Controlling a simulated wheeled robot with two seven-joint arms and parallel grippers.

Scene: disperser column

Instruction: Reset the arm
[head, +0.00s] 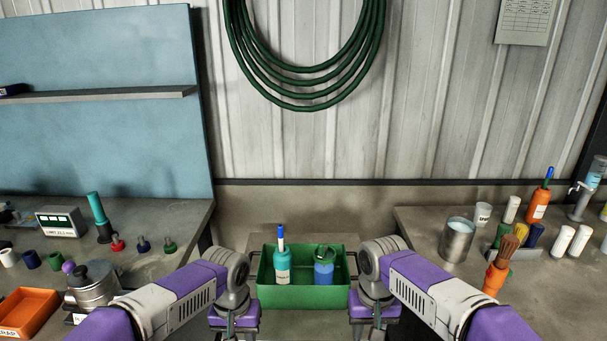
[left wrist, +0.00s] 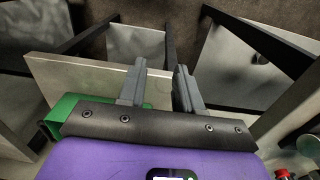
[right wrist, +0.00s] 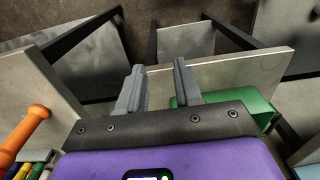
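Both my arms reach forward, one on each side of a green bin (head: 303,297). My left gripper points down at the bin's left side; its fingers are hard to see in the head view. In the left wrist view the left gripper (left wrist: 161,68) has its two grey fingers apart with nothing between them. My right gripper points down at the bin's right side. In the right wrist view the right gripper (right wrist: 159,65) also has its fingers apart and empty. The bin's edge shows beside the fingers in both wrist views.
The bin holds a teal bottle (head: 282,268) with a blue top and a blue container (head: 324,272) with a green rim. An orange tray (head: 27,313) and a metal pot (head: 92,286) stand left. A metal cup (head: 457,240) and an orange brush holder (head: 494,280) stand right.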

